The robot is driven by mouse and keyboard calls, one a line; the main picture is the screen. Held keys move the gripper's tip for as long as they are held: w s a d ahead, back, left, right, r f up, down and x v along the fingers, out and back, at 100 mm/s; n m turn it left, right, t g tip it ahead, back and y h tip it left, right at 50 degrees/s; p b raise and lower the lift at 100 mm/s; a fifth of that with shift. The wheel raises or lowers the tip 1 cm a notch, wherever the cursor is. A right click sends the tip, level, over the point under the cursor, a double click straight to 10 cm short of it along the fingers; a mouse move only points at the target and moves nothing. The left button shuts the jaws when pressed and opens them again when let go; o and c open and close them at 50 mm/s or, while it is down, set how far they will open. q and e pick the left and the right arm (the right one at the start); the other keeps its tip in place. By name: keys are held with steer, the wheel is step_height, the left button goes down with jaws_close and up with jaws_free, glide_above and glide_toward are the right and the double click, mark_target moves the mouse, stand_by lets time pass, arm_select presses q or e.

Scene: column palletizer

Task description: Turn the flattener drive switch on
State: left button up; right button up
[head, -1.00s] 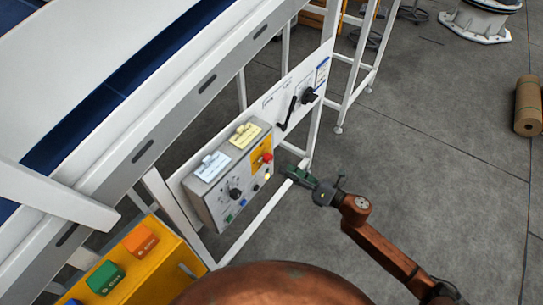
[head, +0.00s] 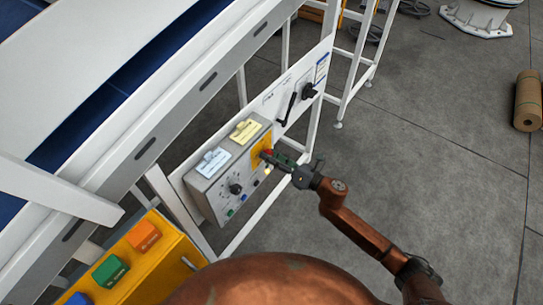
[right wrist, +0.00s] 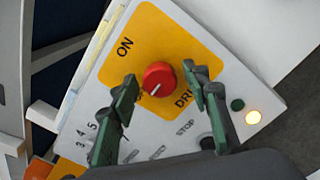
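The flattener drive switch is a round red knob (right wrist: 159,78) on a yellow plate (right wrist: 143,30) marked ON and DRIVE. A short white mark on the knob points to the lower left in the right wrist view. In the head view the yellow plate (head: 261,147) is on the front of a grey control box (head: 213,190), and the knob is partly hidden by my gripper. My right gripper (head: 274,157) is at the knob; in the right wrist view its green fingers (right wrist: 160,75) are apart, one on each side of the knob. I cannot tell whether they touch it. My left gripper is out of view.
The box also has a black dial (head: 235,188), small buttons and a lit lamp (right wrist: 253,117). A black lever (head: 290,108) and a black rotary switch (head: 308,91) are on the panel behind. A yellow button box (head: 155,265) stands at lower left.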

steer(key=c, duration=1)
steer(key=shift+m, duration=0.4)
steer(key=shift+m+p, duration=3.55)
steer(key=shift+m, duration=5.25)
